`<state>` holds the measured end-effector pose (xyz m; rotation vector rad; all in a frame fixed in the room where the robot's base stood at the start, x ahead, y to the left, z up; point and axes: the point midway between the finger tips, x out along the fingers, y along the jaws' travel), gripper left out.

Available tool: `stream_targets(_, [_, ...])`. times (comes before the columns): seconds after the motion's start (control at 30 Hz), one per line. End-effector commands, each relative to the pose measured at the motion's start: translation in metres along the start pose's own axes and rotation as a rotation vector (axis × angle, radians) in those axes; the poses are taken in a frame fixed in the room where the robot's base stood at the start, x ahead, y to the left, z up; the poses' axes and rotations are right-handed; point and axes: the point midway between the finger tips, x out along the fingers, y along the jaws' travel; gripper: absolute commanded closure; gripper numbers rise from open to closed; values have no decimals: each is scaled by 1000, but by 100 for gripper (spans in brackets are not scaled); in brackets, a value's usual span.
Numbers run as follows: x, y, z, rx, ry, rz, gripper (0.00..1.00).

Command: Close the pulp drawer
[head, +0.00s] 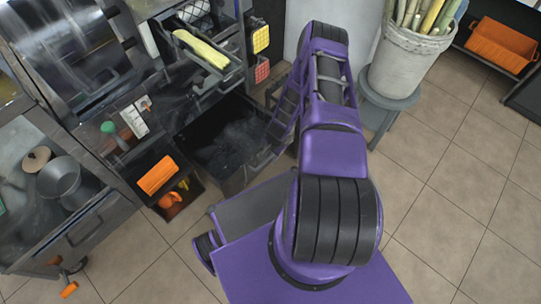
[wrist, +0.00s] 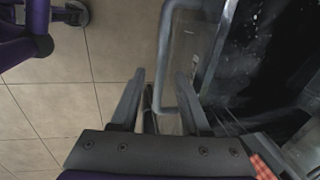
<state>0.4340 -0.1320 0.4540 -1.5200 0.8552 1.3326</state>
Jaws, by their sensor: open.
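The pulp drawer (head: 236,180) is a dark open-topped bin low in the press. It is pulled out, with dark, wet-looking pulp (head: 228,142) inside. In the wrist view the drawer (wrist: 222,50) fills the right side, with a grey bar handle (wrist: 162,62) along its outer face. My gripper (wrist: 160,76) is open, with its two fingers on either side of part of the handle. I cannot tell whether they touch it. In the head view my arm hides the gripper and the drawer's right end.
A grey bucket of cane (head: 407,55) stands on a round stool (head: 388,101) right of my arm. An orange block (head: 157,176) sits in a small compartment left of the drawer. A yellow piece (head: 201,49) lies in a tray above. Tiled floor (head: 455,185) is clear at right.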

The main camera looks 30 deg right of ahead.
Motion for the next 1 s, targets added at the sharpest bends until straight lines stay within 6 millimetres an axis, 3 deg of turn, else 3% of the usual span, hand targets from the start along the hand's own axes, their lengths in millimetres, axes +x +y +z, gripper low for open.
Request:
stream_targets(0.27, [1, 0, 0, 0, 0, 0, 56])
stream_targets(0.5, [1, 0, 0, 0, 0, 0, 99])
stream_targets(1.0, [1, 0, 0, 0, 0, 1, 100])
